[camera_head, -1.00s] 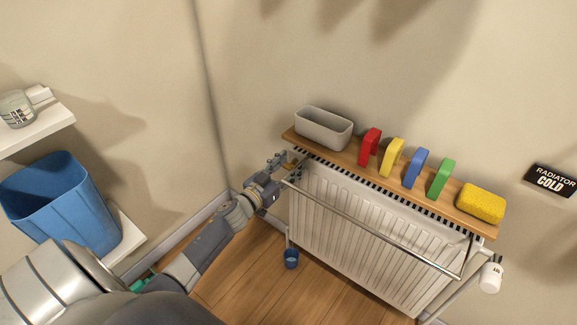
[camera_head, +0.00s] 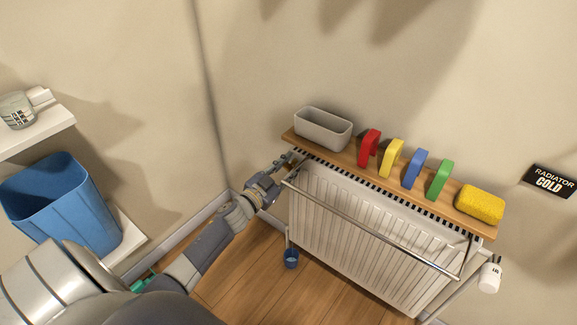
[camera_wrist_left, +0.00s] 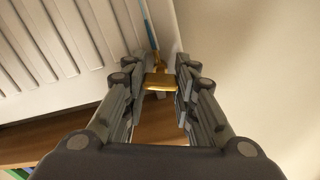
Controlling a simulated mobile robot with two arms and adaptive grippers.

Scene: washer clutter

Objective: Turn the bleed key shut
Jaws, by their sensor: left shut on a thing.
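The bleed key is a small brass-coloured piece (camera_wrist_left: 159,82) in the left wrist view, between the fingertips. It sits at the upper left end of the white radiator (camera_head: 370,235). My left gripper (camera_head: 284,160) reaches that end from the left, just under the wooden shelf. It is shut on the bleed key, and its fingers also show in the left wrist view (camera_wrist_left: 160,88). In the head view the fingers hide the key. My right gripper is not in view.
The wooden shelf (camera_head: 350,155) above the radiator holds a grey trough (camera_head: 323,129), several coloured blocks and a yellow sponge (camera_head: 481,204). A metal rail (camera_head: 370,232) runs along the radiator's front. A small blue cup (camera_head: 291,258) is below.

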